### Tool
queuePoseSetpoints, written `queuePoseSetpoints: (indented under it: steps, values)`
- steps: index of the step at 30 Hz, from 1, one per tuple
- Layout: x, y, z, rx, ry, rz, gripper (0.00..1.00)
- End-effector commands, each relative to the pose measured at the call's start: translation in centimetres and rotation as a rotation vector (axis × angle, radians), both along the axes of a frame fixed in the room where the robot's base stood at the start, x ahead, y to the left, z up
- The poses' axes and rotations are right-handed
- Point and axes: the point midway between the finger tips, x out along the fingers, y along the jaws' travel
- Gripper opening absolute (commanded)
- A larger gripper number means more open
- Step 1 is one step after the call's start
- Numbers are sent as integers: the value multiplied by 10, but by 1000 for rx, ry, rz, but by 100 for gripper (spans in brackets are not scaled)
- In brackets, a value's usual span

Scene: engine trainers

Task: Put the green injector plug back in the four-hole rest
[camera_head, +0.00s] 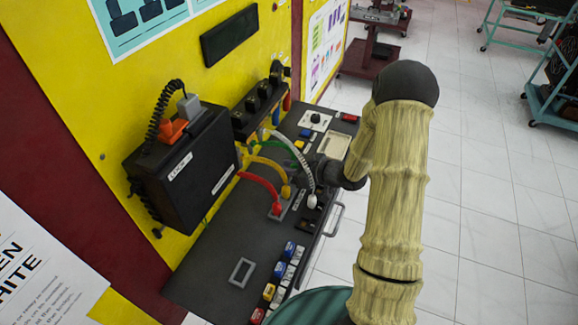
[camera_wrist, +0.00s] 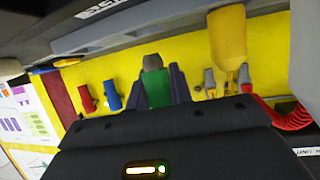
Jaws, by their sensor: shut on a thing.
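The green plug (camera_wrist: 157,88) sits between the two dark fingers of my gripper (camera_wrist: 155,78) in the wrist view, and the gripper is shut on it. A grey tip shows beyond the green body. In the head view my gripper (camera_head: 318,166) is low over the dark bench top, and a green lead (camera_head: 291,148) runs from the wall side toward it. The plug itself is mostly hidden there by the gripper and a white lead. I cannot clearly make out the four-hole rest; the bench top beside the gripper is partly covered by leads.
Red (camera_head: 262,183), yellow (camera_head: 266,163) and white (camera_head: 301,160) leads arch close to my gripper. A black box (camera_head: 190,165) and a black block with round fittings (camera_head: 258,105) are on the yellow panel. Switches (camera_head: 289,250) line the front of the bench (camera_head: 215,270).

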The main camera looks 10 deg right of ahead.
Motion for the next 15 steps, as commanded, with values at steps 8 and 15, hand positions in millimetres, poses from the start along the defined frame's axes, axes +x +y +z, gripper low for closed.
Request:
queuePoseSetpoints:
  steps: [8, 15]
  values:
    - [-1, 0, -17, 0, 6, 0, 0]
    - [-3, 0, -20, -2, 13, 1, 0]
